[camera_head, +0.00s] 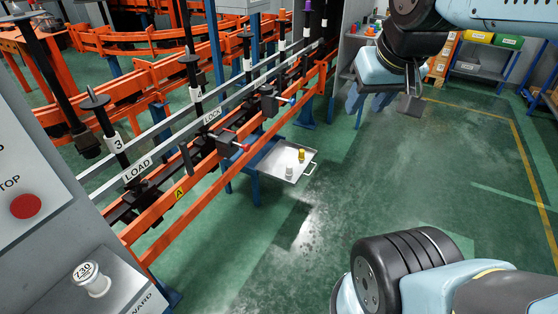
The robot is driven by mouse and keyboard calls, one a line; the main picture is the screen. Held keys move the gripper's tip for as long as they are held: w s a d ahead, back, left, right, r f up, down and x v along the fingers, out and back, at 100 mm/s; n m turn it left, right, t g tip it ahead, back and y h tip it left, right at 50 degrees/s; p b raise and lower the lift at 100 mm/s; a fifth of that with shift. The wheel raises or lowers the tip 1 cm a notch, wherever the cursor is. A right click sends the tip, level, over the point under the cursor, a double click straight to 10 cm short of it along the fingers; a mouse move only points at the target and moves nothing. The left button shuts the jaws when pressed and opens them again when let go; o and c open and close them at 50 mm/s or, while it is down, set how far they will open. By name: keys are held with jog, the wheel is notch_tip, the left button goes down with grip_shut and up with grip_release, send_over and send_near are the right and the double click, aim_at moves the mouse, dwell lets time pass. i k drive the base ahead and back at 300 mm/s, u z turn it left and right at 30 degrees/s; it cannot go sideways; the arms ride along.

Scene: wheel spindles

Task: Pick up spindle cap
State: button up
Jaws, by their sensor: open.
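A white spool-shaped cap marked 730 (92,279) stands upright on the grey box at the lower left; I cannot tell whether it is a spindle cap. A small white cap-like piece (289,171) and a yellow one (301,155) stand on the metal tray (273,172) beside the orange rail. Black spindles stand along the rail, one marked 3 (115,142) nearest. My gripper (411,104) hangs over the floor at the upper right, apart from all of these. It is open with nothing visible in it; its fingertips are small and partly unclear.
The orange rail (178,212) with LOAD and LOCK labels runs diagonally from lower left to upper middle. A panel with a red stop button (25,206) is at the left. Shelves with bins (476,60) stand at the back right. The green floor (410,180) right of the tray is clear.

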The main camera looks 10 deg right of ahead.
aim_at(288, 172)
jog(key=i, duration=0.85)
jog(key=z, duration=0.05)
